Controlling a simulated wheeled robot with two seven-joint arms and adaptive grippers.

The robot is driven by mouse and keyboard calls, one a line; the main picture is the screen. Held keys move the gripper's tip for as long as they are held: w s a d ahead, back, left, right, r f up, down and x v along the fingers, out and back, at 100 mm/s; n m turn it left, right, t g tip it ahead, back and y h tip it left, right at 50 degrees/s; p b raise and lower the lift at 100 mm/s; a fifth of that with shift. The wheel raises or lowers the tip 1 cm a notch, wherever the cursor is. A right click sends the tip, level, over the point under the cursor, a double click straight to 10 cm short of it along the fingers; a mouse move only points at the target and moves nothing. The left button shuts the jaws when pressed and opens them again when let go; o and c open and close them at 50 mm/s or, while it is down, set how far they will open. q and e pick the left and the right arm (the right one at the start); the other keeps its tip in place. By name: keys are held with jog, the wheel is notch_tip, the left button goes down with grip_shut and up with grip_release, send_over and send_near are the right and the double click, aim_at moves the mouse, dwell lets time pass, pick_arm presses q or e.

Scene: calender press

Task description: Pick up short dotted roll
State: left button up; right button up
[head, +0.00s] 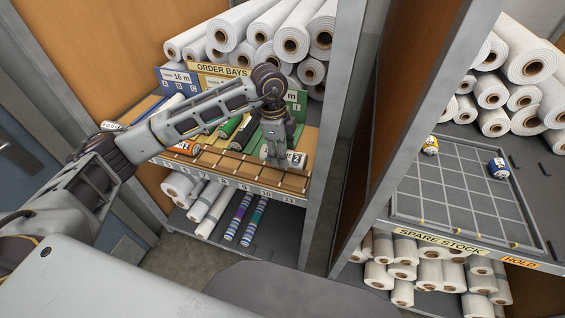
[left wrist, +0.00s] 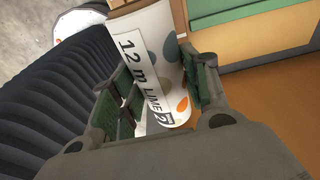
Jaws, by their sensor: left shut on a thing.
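In the head view my left gripper (head: 278,150) points down at the right end of the order-bay shelf. A small part of the roll (head: 297,159) shows by the fingertips; the rest is hidden by the gripper. I cannot tell whether the roll touches the shelf. My right gripper is not in view.
The order-bay shelf (head: 240,182) has numbered slots, with an orange roll (head: 185,147) and a green roll (head: 230,127). An upright post (head: 335,130) stands close right of my gripper. A grey gridded tray (head: 450,190) on the right holds two small rolls.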

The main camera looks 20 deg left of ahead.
pick_arm(q)
jog(key=shift+r, duration=1.25)
jog(key=shift+f, duration=0.1)
